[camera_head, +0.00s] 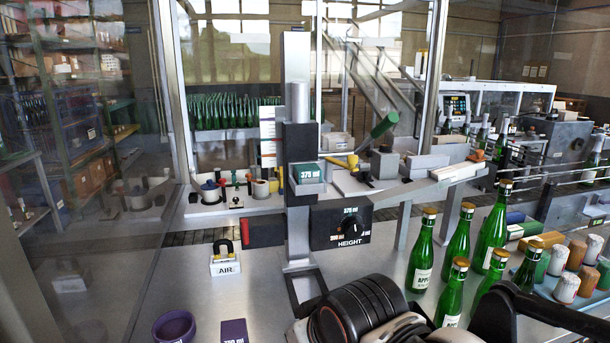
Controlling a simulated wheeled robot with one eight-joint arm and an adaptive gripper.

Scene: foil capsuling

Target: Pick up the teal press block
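The teal press block (308,173), marked "375 ml", sits in a pale holder on the front of the upright press column (297,140), above the middle of the bench. Dark parts of my arm (355,312) fill the bottom centre and bottom right. The block is well above and behind them, with a clear gap between. My gripper's fingertips cannot be made out, so its opening and anything in it cannot be told.
Green bottles (455,236) stand at right. A purple block (234,331), a purple ring (174,326) and an AIR padlock unit (225,262) are front left.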

